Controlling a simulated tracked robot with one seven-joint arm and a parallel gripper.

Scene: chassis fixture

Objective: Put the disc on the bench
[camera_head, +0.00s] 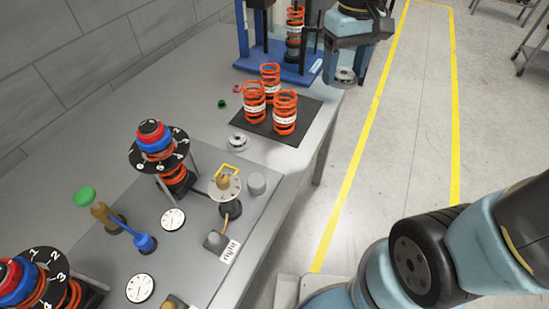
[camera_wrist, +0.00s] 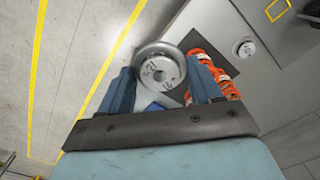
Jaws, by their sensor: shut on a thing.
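My gripper (camera_head: 350,48) is at the top of the head view, beside the far right edge of the grey bench (camera_head: 190,95). In the wrist view my gripper (camera_wrist: 160,85) has its two blue fingers shut on a silver metal disc (camera_wrist: 155,62) with a central hole and printed marks. The disc also shows below the fingers in the head view (camera_head: 345,76). It is off the bench surface as far as I can tell, with floor and bench edge behind it.
Orange springs (camera_head: 285,113) stand on a black mat (camera_head: 310,108). A blue press fixture (camera_head: 275,60) stands at the far end beside my gripper. Bare bench shows left of the mat.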

